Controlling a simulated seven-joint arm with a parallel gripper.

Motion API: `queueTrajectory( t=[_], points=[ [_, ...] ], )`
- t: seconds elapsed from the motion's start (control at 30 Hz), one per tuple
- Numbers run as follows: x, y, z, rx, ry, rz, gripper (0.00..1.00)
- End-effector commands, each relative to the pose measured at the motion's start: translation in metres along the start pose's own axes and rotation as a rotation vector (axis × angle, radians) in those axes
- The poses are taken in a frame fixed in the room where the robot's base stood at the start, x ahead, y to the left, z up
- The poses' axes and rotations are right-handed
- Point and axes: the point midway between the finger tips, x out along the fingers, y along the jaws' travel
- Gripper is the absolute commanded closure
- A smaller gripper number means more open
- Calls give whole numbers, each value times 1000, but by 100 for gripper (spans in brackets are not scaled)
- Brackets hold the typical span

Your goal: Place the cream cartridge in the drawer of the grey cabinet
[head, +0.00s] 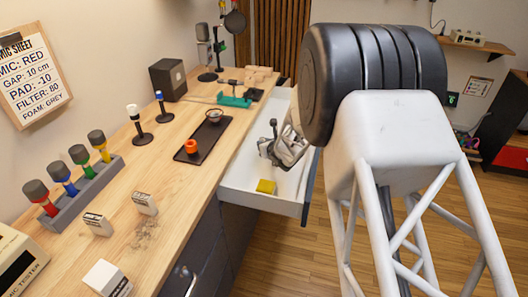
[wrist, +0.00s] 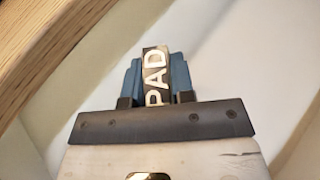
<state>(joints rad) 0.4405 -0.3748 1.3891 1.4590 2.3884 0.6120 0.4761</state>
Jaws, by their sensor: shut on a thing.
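The drawer (head: 236,190) of the grey cabinet (head: 218,238) is pulled open, its pale inside in view. My gripper (head: 268,143) is over the drawer. In the wrist view, my gripper (wrist: 156,82) is shut on a small cartridge (wrist: 154,62) between its blue fingers. The cartridge's dark face reads PAD in cream letters, and I take it to be the cream cartridge. The pale inside of the drawer (wrist: 215,60) lies behind it. In the head view the cartridge is too small to make out.
The wooden worktop (head: 175,225) borders the drawer on the left. On it are a dark tray (head: 200,150) with an orange cup, several pale cartridges (head: 145,204), and a rack of coloured microphones (head: 85,195).

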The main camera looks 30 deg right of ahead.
Motion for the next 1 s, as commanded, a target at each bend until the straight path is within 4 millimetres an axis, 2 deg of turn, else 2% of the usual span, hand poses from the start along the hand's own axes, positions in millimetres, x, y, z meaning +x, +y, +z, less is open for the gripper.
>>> queueTrajectory(
  t=[0.17, 0.5, 1.0],
  points=[
    [1, 0, -3, 0, 0, 0, 100],
    [13, 0, -30, 0, 0, 0, 100],
    [15, 0, -36, 0, 0, 0, 100]
  ],
)
